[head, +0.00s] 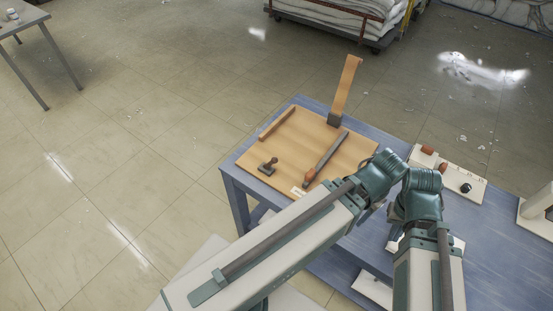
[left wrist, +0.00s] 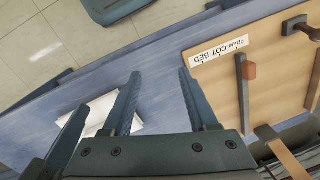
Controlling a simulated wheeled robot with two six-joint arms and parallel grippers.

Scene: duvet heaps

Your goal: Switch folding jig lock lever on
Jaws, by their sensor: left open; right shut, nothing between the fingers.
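The folding jig is a wooden board (head: 350,155) on the blue table. I cannot tell which lever position means on. My left gripper (left wrist: 160,95) is open and empty, apart from the lever, over the table strip beside the board; my arm hides it in the head view. My right gripper (head: 394,232) is shut and empty, right of the board, partly hidden.
On the board are a dark knobbed fitting (head: 268,166), a wooden strip (head: 277,122) and a tall raised wooden piece (head: 345,90). A pale panel with orange and black knobs (head: 450,172) stands right. A white folded item (left wrist: 100,112) lies left of my left gripper.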

